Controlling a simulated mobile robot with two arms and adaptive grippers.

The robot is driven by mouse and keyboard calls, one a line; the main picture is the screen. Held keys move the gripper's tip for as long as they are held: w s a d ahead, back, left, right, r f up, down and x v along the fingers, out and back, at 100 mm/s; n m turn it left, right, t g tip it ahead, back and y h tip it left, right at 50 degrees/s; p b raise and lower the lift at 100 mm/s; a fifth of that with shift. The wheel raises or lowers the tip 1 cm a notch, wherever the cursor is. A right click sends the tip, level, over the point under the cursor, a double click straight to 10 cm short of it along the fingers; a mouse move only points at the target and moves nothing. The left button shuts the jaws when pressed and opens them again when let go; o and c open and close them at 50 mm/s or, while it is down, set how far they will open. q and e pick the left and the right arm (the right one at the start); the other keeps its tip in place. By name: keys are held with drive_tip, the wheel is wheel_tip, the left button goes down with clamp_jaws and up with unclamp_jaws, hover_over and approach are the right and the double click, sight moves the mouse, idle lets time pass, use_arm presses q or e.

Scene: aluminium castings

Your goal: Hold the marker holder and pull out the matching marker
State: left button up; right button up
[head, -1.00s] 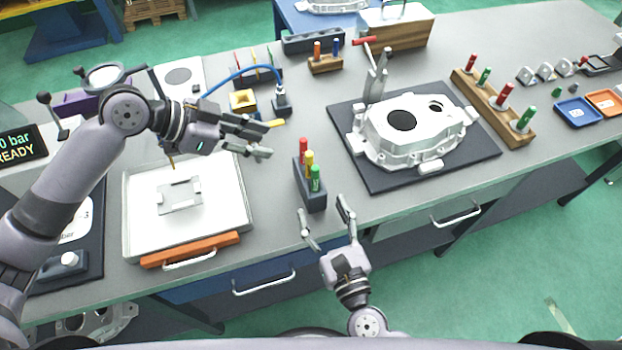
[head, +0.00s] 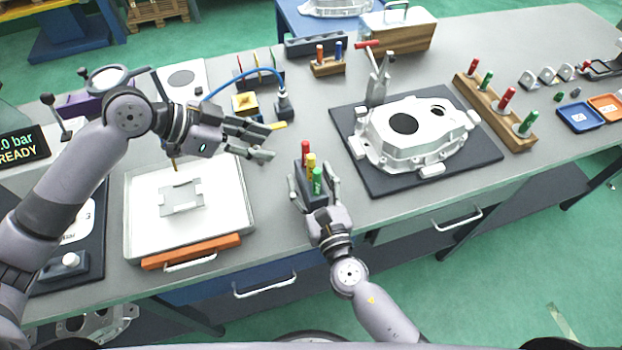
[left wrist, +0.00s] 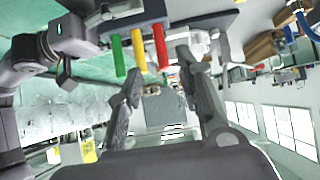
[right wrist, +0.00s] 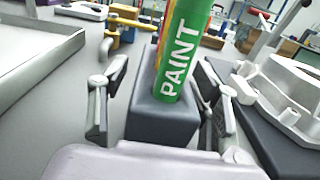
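The dark grey marker holder (head: 311,193) stands near the bench's front edge. It holds a red marker (head: 305,150), a yellow marker (head: 311,160) and a green marker (head: 317,178) in a row, upright. My right gripper (head: 314,184) has its open fingers on both sides of the holder's near end; the right wrist view shows a gap on the left of the holder (right wrist: 160,122). The green marker (right wrist: 182,50), lettered PAINT, is closest there. My left gripper (head: 271,141) is open and empty, left of the markers; its wrist view shows them beyond the fingers (left wrist: 160,66).
A white tray (head: 240,205) lies left of the holder. A casting (head: 400,150) on a dark mat (head: 375,183) lies to the right. A blue cable (head: 225,80) arches behind my left gripper.

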sight(300, 165)
drive_tip(key=c, duration=1.2)
use_arm(q)
drive_tip(key=shift+c, duration=0.8)
drive_tip(key=shift+s+a+f+h, duration=0.35)
drive_tip(key=shift+s+f+h, duration=0.1)
drive_tip(key=shift+s+h, duration=0.15)
drive_tip(key=shift+c, duration=0.3)
drive_tip(key=shift+t+h, duration=0.5)
drive_tip(key=shift+h, duration=0.4)
drive_tip(key=shift+w+a+f+x, duration=0.1)
drive_tip(key=shift+w+f+x, duration=0.1)
drive_tip(key=shift+x, duration=1.5)
drive_tip(key=shift+w+a+f+x, duration=0.1)
drive_tip(key=shift+a+f+x, duration=0.05)
drive_tip(key=shift+x, duration=1.55)
drive_tip(key=shift+w+a+f+x, duration=0.1)
drive_tip(key=shift+f+x, duration=0.1)
drive_tip(key=shift+x, duration=1.5)
